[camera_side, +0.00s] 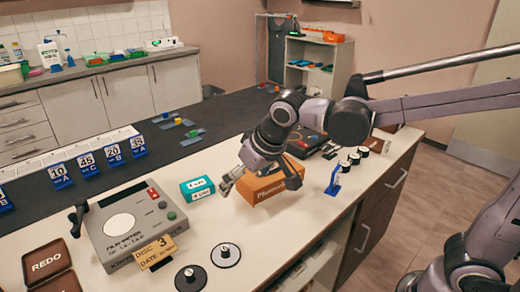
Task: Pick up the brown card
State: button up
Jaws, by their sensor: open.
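A tan-brown card (155,252) with "DISC 3 DATE" on it stands or leans at the front edge of a grey machine (140,225) in the lower left. My gripper (228,185) is open, angled down to the left over the white worktop. It is up and to the right of the card, well apart from it. Its fingertips are between a teal box (197,188) and an orange box (268,188). I see nothing between the fingers, though they are small and partly blurred.
Two round discs with knobs, a dark one (190,278) and a grey one (226,255), lie right of the card. A brown "REDO" tray (47,262) is at far left. Blue numbered stands (88,164) line the back. A blue holder (334,178) stands right.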

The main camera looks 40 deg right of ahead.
jog(key=w+a+f, duration=0.2)
jog(key=w+a, duration=0.1)
jog(key=a, duration=0.3)
jog(key=w+a+f, duration=0.2)
jog(key=a, duration=0.4)
jog(key=g, duration=0.1)
send_near(156, 252)
jog(key=x, duration=1)
jog(key=shift+w+f, duration=0.1)
jog(key=shift+f, duration=0.25)
jog(key=c, duration=0.9)
